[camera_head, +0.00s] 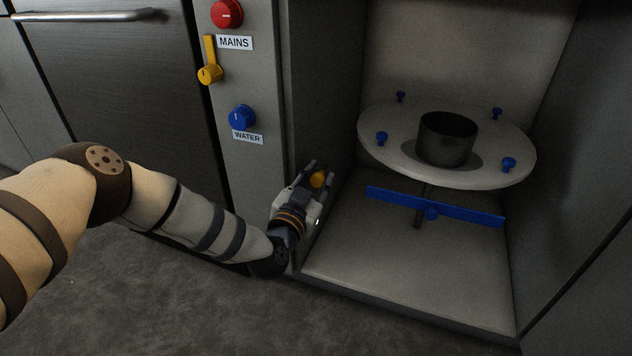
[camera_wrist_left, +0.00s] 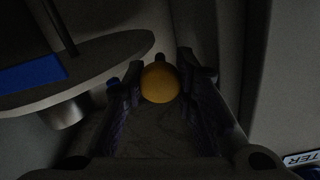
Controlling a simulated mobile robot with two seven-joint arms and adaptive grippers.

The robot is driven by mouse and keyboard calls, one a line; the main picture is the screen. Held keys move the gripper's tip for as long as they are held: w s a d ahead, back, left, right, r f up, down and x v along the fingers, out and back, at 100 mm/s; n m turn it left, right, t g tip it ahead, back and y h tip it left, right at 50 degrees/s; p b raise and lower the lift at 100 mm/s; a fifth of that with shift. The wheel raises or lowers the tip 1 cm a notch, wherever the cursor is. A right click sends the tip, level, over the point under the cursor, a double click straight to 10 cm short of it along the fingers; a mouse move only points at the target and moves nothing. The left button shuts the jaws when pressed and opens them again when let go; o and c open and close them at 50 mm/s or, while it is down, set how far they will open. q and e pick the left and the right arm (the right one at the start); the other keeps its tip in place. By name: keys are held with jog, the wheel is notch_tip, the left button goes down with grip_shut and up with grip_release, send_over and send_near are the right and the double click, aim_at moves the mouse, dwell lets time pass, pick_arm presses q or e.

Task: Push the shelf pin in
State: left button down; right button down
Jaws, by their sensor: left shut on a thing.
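The shelf pin has a yellow-orange knob (camera_head: 319,178) at the inner left wall of the cabinet. In the left wrist view the knob (camera_wrist_left: 160,84) sits between my two fingertips. My left gripper (camera_head: 316,177) is shut on this knob, and its fingers also show in the wrist view (camera_wrist_left: 161,80). The pin's shaft and its hole are hidden, so I cannot tell how deep it sits. The round grey shelf (camera_head: 385,162) inside the cabinet carries a dark cylindrical pot (camera_head: 446,150). My right gripper is not in view.
Several small blue pegs (camera_head: 508,164) stand on the shelf. A blue bar (camera_head: 390,198) crosses below it. A red MAINS knob (camera_head: 227,14), a yellow lever knob (camera_head: 210,74) and a blue WATER knob (camera_head: 242,117) are on the left panel. The cabinet floor (camera_head: 440,270) is clear.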

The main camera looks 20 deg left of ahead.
pick_arm(q)
jog(key=c, duration=1.5)
grip_release()
jog(key=shift+w, duration=0.1)
jog(key=shift+c, duration=0.2)
